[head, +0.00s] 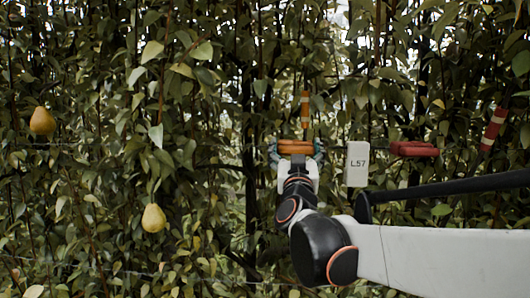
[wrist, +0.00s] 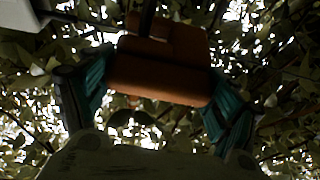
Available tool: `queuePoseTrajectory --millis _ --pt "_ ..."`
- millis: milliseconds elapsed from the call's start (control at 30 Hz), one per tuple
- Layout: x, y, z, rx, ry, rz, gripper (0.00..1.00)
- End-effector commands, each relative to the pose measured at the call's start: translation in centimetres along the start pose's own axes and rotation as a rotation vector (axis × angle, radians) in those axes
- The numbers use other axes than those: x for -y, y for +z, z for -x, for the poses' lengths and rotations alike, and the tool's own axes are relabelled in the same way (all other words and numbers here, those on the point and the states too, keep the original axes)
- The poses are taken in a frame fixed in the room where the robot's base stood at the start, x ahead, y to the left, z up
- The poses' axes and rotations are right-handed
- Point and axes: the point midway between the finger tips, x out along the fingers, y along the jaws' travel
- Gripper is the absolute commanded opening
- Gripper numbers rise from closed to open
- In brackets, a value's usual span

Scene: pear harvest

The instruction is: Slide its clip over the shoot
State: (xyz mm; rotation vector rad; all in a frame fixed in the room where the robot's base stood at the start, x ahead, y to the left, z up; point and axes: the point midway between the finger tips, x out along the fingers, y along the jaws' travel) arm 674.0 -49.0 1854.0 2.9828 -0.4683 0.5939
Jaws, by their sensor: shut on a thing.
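An orange clip (head: 296,147) is held between the teal fingers of my gripper (head: 296,155), in front of the foliage. In the wrist view the clip (wrist: 160,78) spans the gap between the fingers (wrist: 156,95), which press on its two ends. A shoot with orange and pale bands (head: 305,108) rises just above the clip in the head view. A dark upright stem (wrist: 147,18) meets the clip's far edge in the wrist view; I cannot tell if it is inside the clip or behind it.
A white tag reading L57 (head: 357,163) hangs just right of my gripper. A red clip-like piece (head: 413,149) is farther right, near a tilted red-and-white banded shoot (head: 493,130). Two yellow pears (head: 42,121) (head: 153,218) hang at left. Dense leaves fill the background.

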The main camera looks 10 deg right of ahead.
Motion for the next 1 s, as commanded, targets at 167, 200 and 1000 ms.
queuePoseTrajectory --millis 167,200,1000 --pt "-0.3 -0.3 0.7 -0.001 0.002 -0.003 1.0" --pt "-0.3 -0.3 0.7 -0.001 0.002 -0.003 1.0" --pt "-0.1 -0.1 7.2 -0.001 0.0 -0.004 1.0"
